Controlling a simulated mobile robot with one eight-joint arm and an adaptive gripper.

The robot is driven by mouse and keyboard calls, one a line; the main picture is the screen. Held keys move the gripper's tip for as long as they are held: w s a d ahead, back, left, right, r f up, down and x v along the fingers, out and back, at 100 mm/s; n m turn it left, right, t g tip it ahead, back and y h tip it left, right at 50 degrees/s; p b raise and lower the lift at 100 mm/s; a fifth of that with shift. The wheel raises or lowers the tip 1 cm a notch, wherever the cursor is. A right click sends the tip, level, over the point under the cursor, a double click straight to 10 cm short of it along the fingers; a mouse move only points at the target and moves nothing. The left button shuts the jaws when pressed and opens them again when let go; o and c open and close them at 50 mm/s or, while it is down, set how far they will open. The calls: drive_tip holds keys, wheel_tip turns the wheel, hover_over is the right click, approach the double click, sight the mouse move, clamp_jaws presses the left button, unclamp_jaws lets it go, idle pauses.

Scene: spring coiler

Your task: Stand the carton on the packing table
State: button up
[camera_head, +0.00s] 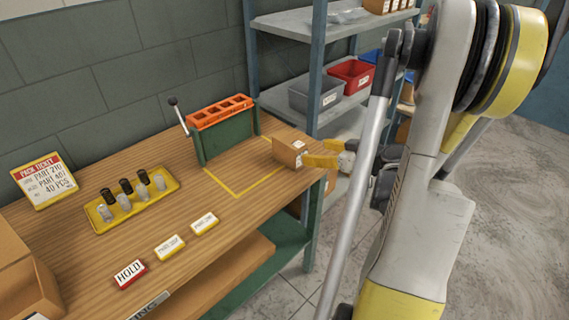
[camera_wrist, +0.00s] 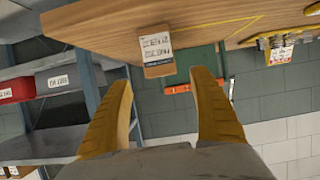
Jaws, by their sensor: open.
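The carton (camera_head: 287,152) is a small brown box near the right end of the packing table (camera_head: 150,160), at the right side of a yellow outline on the tabletop. It looks upright there. The wrist view is upside down and shows the carton (camera_wrist: 157,69) with its white label facing me. My gripper (camera_head: 318,152) has yellow fingers and is open and empty. It is to the right of the carton, pointing at it. In the wrist view the carton lies ahead, between and beyond the fingertips of my gripper (camera_wrist: 161,78), apart from them.
A green fixture with an orange top (camera_head: 222,112) and a lever stands behind the outline. A yellow tray (camera_head: 102,215) holds several small cylinders. A ticket sign (camera_head: 45,181), a HOLD card (camera_head: 129,274) and two yellow cards are on the table. Shelving with bins (camera_head: 352,74) stands behind.

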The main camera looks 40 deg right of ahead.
drive_tip(key=w+a+r+g+y, duration=0.1)
drive_tip(key=a+r+g, duration=0.15)
drive_tip(key=a, duration=0.85)
drive_tip(key=w+a+r+g, duration=0.1)
drive_tip(key=a+r+g, duration=0.15)
drive_tip(key=a, duration=0.75)
drive_tip(key=s+a+r+g+h, duration=0.1)
drive_tip(key=s+a+r+h, duration=0.1)
drive_tip(key=s+a, duration=0.9)
drive_tip(key=shift+a+m, duration=0.4)
drive_tip(key=shift+a, duration=0.85)
drive_tip(key=shift+r, duration=0.1)
